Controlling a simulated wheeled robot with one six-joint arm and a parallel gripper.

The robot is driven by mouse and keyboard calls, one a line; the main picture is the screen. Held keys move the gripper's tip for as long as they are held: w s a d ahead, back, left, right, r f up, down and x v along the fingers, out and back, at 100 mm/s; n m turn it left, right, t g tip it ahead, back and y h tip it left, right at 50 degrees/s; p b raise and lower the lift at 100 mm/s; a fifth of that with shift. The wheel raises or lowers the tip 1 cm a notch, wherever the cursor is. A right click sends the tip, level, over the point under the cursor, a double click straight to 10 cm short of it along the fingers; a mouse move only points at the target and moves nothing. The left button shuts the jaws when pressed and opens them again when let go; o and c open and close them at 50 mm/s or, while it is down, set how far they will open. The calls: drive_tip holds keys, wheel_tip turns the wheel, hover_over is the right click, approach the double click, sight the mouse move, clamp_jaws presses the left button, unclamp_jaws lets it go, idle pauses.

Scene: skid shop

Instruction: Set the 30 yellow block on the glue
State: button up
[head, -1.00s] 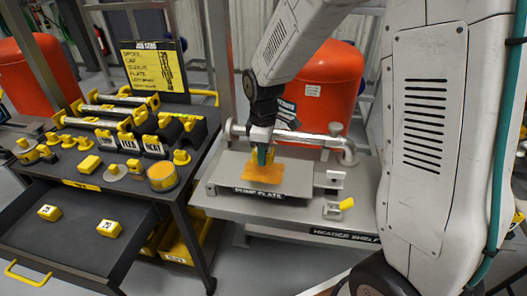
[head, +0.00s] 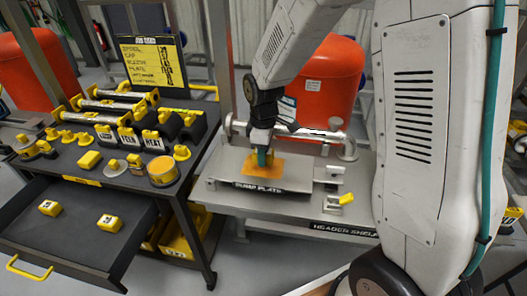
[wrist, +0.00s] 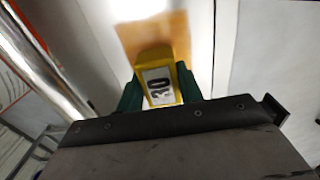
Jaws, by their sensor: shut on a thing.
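The yellow block (wrist: 158,78) shows a white label reading 30 in the wrist view. My gripper (wrist: 158,92) is shut on it, with a green finger on each side. The orange glue patch (wrist: 150,35) shows just beyond the block. In the head view my gripper (head: 263,158) points down over the glue patch (head: 288,169), on the grey pump plate (head: 225,184). The block is mostly hidden by my gripper there. I cannot tell whether its underside touches the glue.
A metal pipe (head: 315,134) runs behind the plate. A bracket with a yellow lever (head: 346,199) stands at the plate's right on the header shelf (head: 300,212).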

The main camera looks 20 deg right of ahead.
drive_tip(key=shift+f, duration=0.45)
drive_tip(key=shift+f, duration=0.25)
drive_tip(key=shift+f, duration=0.25)
idle(0.7)
drive_tip(key=o, duration=1)
drive_tip(key=shift+c, duration=0.8)
